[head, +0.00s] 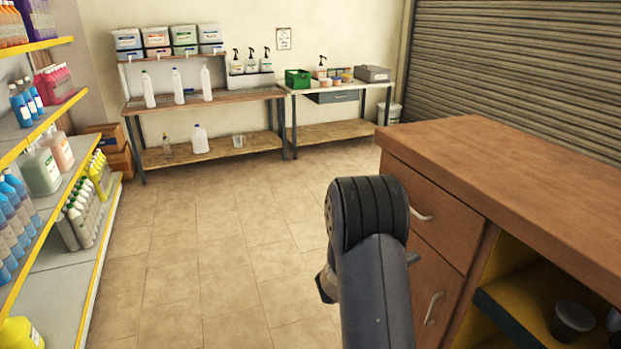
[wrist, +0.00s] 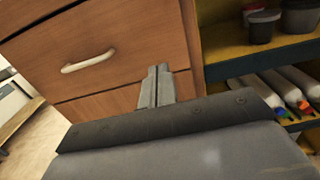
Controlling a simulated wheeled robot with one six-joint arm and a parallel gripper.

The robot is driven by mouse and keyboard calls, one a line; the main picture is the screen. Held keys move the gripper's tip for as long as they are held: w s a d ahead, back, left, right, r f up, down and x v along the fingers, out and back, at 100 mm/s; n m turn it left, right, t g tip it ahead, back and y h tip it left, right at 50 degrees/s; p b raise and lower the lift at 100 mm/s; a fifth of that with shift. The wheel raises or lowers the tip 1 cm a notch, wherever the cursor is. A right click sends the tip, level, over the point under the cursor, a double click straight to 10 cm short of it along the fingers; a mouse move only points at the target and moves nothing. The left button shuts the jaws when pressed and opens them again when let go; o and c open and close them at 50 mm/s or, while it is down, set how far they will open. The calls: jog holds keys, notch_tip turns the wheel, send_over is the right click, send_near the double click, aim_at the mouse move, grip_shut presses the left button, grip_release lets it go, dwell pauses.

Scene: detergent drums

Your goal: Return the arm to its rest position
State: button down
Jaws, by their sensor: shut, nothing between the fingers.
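My arm rises at the bottom centre of the head view and bends over at its top joint, in front of the wooden cabinet (head: 520,175). My gripper (wrist: 157,72) shows in the wrist view, with its two grey fingers together and nothing between them. It is in front of the cabinet's drawer fronts, to the right of a white drawer handle (wrist: 88,62). In the head view the fingers are mostly hidden behind my arm.
The cabinet stands close on the right, with open shelves (wrist: 265,60) holding tubs and bottles. A shelf rack (head: 75,240) with detergent bottles lines the left. Workbenches (head: 205,97) stand along the back wall. The tiled floor (head: 215,240) between is clear.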

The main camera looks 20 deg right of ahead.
aim_at(459, 241)
jog(key=d, duration=0.4)
jog(key=d+p, duration=0.1)
jog(key=d, duration=0.4)
jog(key=d+p, duration=0.1)
jog(key=d, duration=0.4)
jog(key=shift+w, duration=0.25)
